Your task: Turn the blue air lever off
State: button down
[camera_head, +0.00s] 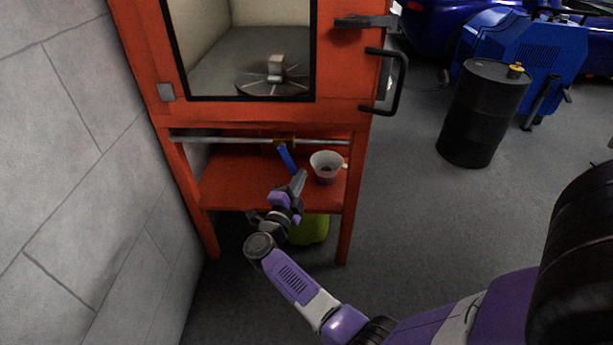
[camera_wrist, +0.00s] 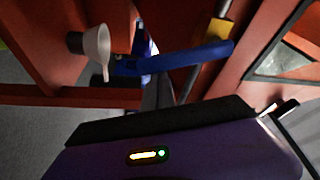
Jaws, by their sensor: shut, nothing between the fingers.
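The blue air lever (camera_head: 287,159) hangs down from a brass valve (camera_head: 285,141) on a grey pipe under the red cabinet. In the wrist view the lever (camera_wrist: 198,56) reaches left from the yellow valve body (camera_wrist: 220,29). My gripper (camera_head: 300,177) is shut and empty, with its tips close to the lever's lower end. In the wrist view the dark fingers (camera_wrist: 155,94) come up close under the lever; I cannot tell whether they touch it.
A white funnel (camera_head: 326,163) stands on the red lower shelf (camera_head: 227,193), right of the lever. A yellow-green object (camera_head: 312,230) is under the shelf. A grey block wall (camera_head: 90,150) is at the left. A black drum (camera_head: 482,115) stands right; the floor between is clear.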

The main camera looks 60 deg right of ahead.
jog(key=w+m, duration=0.1)
jog(key=w+a+m+y, duration=0.1)
jog(key=m, duration=0.1)
jog(key=w+f+m, duration=0.1)
jog(key=shift+w+a+f+m+y, duration=0.1)
jog(key=shift+a+m+y, duration=0.05)
jog(key=shift+m+y, duration=0.15)
jog(key=shift+w+a, duration=0.1)
jog(key=shift+w, duration=0.1)
dwell(0.3)
jog(key=shift+s, duration=0.1)
